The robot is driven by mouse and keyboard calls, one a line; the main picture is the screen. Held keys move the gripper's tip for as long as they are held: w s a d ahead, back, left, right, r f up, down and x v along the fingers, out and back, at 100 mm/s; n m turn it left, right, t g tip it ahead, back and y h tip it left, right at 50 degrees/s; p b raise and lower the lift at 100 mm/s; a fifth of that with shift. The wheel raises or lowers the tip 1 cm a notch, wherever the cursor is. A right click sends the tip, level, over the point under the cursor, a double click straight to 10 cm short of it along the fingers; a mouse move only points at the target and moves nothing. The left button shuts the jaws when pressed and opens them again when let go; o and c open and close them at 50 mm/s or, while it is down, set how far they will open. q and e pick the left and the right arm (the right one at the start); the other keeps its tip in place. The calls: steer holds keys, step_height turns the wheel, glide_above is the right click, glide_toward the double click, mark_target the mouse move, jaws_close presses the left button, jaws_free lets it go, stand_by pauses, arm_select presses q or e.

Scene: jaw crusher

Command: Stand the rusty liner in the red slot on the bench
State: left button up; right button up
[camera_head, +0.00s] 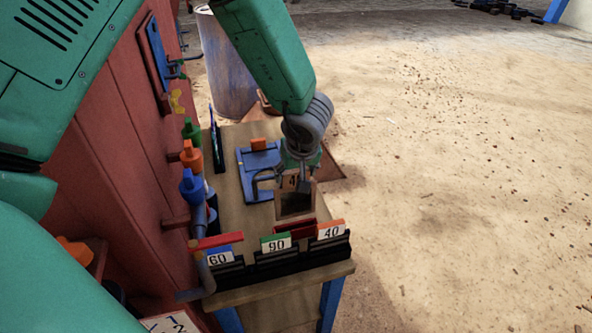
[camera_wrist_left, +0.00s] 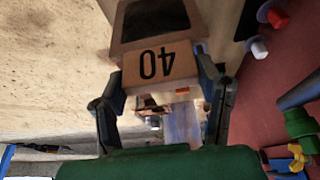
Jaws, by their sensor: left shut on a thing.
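The rusty liner (camera_head: 295,206) is a brown block with a dark recess and a "40" label. My left gripper (camera_head: 299,180) is shut on it from above and holds it over the bench, behind the front rack. In the left wrist view the liner (camera_wrist_left: 158,66) sits between the two fingers of my left gripper (camera_wrist_left: 160,98), its label upside down. A dark red slot-like piece (camera_head: 296,231) lies just in front of the liner in the head view. Whether the liner's lower edge touches anything is unclear. My right gripper is not in view.
A black rack (camera_head: 290,262) with blue 60, green 90 and orange 40 labels lines the bench (camera_head: 235,212) front. A red bar (camera_head: 221,240) lies at its left. A blue fixture (camera_head: 257,178) stands behind. Coloured valves (camera_head: 192,185) line the red wall on the left.

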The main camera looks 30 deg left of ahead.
mark_target(296, 199)
arm_select(q)
steer(key=shift+w+f, duration=0.1)
steer(key=shift+f, duration=0.35)
steer(key=shift+f+b, duration=0.65)
steer(key=shift+f, duration=0.85)
steer(key=shift+f+b, duration=1.1)
steer(key=shift+f, duration=1.5)
steer(key=o, duration=1.8)
steer(key=shift+c, duration=0.2)
steer(key=shift+d, duration=0.1)
